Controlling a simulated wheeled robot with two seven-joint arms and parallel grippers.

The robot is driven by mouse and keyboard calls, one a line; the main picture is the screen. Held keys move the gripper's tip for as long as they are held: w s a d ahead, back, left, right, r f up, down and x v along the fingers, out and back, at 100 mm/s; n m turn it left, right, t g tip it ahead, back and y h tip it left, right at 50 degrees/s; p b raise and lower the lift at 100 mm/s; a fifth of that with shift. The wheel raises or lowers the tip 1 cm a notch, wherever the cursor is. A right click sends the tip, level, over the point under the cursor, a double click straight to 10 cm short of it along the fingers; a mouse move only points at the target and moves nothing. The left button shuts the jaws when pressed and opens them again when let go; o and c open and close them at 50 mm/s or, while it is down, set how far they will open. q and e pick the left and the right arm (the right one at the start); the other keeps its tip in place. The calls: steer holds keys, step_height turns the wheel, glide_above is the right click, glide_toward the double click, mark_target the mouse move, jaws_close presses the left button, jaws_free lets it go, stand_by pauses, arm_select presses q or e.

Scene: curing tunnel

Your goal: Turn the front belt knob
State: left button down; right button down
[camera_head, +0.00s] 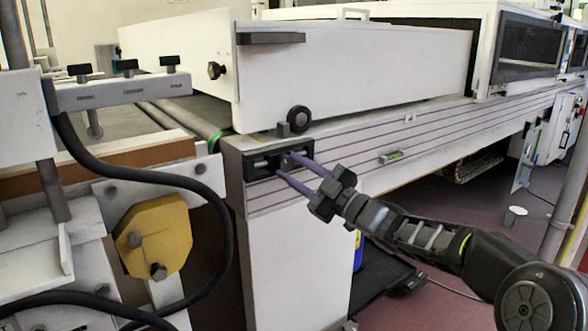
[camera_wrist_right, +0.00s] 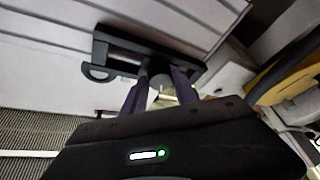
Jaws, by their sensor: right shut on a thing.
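A black rectangular recessed panel (camera_head: 262,166) is set in the front end of the white ribbed side rail. It also shows in the right wrist view (camera_wrist_right: 206,63). A small dark round knob (camera_wrist_right: 160,82) sits in this panel, largely covered by my fingers. My right gripper (camera_head: 285,164) reaches in from the lower right, its two purple fingers at the panel's right part. In the right wrist view my right gripper (camera_wrist_right: 161,74) has one finger on each side of the knob, shut on it. How far the knob is turned cannot be told. My left gripper is not in view.
A black wheel (camera_head: 299,118) sticks out just above the panel. A black knob (camera_head: 215,70) is on the white hood (camera_head: 350,65). At left are a yellow bracket (camera_head: 157,235) and a loose black cable (camera_head: 130,172).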

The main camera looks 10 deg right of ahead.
steer(key=shift+n+g+p, duration=0.5)
steer(key=shift+n+g, duration=0.1)
steer(key=shift+n, duration=0.9)
steer(key=c, duration=1)
jaws_free()
steer(key=shift+o, duration=0.2)
steer(key=shift+r, duration=0.1)
steer(key=shift+d, duration=0.1)
steer(key=p+v, duration=0.1)
steer(key=v, duration=0.6)
steer(key=shift+s+d, duration=0.25)
